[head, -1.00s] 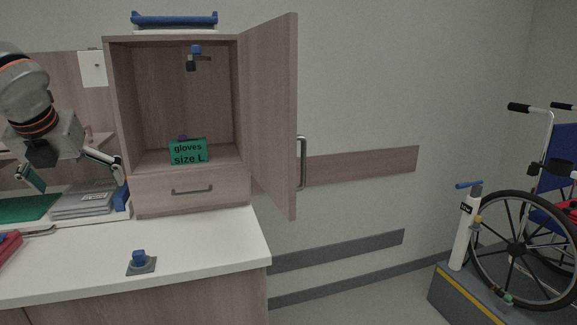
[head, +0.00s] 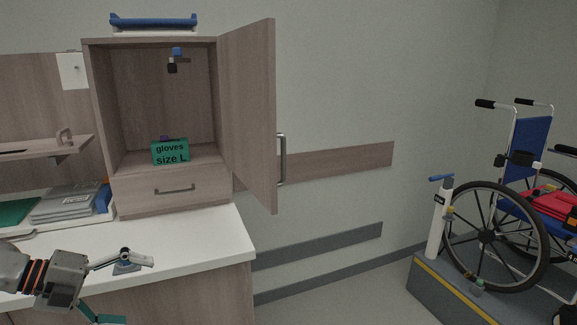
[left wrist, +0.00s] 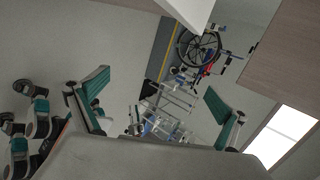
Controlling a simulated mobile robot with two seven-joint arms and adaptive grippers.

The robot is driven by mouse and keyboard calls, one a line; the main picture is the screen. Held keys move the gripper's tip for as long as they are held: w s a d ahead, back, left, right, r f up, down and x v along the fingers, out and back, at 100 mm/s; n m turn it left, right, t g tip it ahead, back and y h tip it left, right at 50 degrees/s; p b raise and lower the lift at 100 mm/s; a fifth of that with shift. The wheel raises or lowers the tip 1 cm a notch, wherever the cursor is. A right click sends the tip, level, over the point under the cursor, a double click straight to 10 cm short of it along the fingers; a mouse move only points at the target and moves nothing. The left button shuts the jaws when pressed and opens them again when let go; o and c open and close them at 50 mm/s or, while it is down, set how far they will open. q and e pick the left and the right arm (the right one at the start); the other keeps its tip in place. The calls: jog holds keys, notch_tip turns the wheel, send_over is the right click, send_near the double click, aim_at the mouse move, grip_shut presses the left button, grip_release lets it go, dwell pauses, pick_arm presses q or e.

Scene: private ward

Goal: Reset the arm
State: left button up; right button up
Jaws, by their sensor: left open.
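My left gripper (head: 130,290) is open and empty at the lower left of the head view, by the counter's front edge. Its upper grey finger overlaps a small item on a dark base (head: 124,269) on the counter and partly hides it; I cannot tell whether they touch. In the left wrist view the two teal-padded fingers (left wrist: 155,98) stand wide apart with nothing between them. Dark jointed parts with teal pieces (left wrist: 38,118) show at that view's left edge, probably my right gripper; its opening is unclear.
The white counter (head: 205,250) is mostly clear. An open cabinet (head: 98,120) holds a green gloves box (head: 170,151); its door (head: 247,120) juts out right. Grey trays (head: 65,204) lie at left. A wheelchair (head: 487,237) stands on a platform at right.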

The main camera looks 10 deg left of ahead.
pick_arm(q)
jog(key=s+d+f+n+t+y, duration=0.2)
jog(key=f+n+t, duration=0.1)
jog(key=f+n, duration=0.35)
jog(key=s+d+f+n+t+y, duration=0.1)
jog(key=s+d+f+n+t, duration=0.15)
jog(key=f+n, duration=0.4)
jog(key=s+d+f+n+t+y, duration=0.25)
jog(key=f+n, duration=0.25)
jog(key=f, duration=0.3)
jog(key=s+d+f+n+g+y+p, duration=0.1)
jog(key=s+d+f+n+g, duration=0.3)
jog(key=s+d+f, duration=0.6)
jog(key=shift+d+f+n, duration=0.75)
jog(key=shift+d+n, duration=0.2)
jog(key=shift+n, duration=0.05)
jog(key=shift+s, duration=0.1)
